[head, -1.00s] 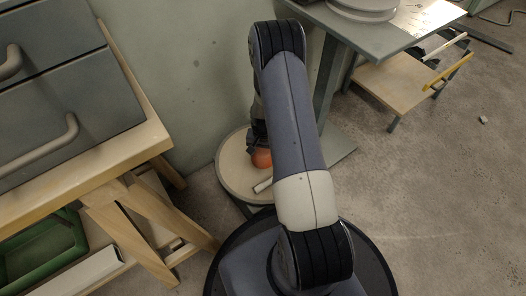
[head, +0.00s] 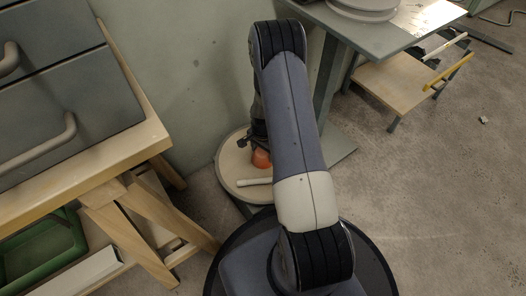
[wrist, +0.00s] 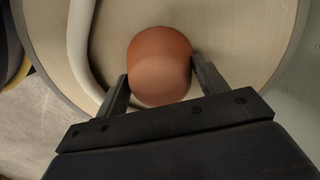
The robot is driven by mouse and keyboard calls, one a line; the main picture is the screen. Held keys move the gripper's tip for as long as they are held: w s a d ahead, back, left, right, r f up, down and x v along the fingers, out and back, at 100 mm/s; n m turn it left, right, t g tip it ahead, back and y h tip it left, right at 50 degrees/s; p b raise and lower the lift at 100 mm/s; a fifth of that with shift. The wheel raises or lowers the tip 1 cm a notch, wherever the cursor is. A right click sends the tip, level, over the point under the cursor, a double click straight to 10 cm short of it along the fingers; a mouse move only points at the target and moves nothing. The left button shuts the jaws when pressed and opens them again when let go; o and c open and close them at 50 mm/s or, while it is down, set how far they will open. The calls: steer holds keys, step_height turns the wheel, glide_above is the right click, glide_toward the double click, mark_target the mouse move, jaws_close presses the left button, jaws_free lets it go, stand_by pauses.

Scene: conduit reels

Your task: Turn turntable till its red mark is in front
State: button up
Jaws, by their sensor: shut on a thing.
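The turntable (head: 232,162) is a low round disc with a pale top and a grey rim, standing on the floor by the wall. It fills much of the wrist view (wrist: 240,30). A rounded orange-red piece (head: 262,159) stands on it; it also shows in the wrist view (wrist: 160,75). My gripper (wrist: 160,66) is shut on this piece, one finger on each side. A pale rod (head: 254,182) lies on the front part of the disc and looks bent in the wrist view (wrist: 78,45). My arm hides the disc's right part in the head view. I cannot make out a separate red mark.
A wooden bench (head: 150,140) with grey drawers (head: 60,70) stands close on the left, a green crate (head: 40,250) beneath it. A grey table (head: 390,35) bearing pale reels (head: 362,12) is at the back right. The floor on the right is mostly clear.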

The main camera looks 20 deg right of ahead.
steer(key=shift+m, duration=1.7)
steer(key=o, duration=1.4)
steer(key=shift+c, duration=0.2)
steer(key=shift+r, duration=0.1)
step_height(320, 180, up, 11)
steer(key=p, duration=0.4)
steer(key=shift+f, duration=0.2)
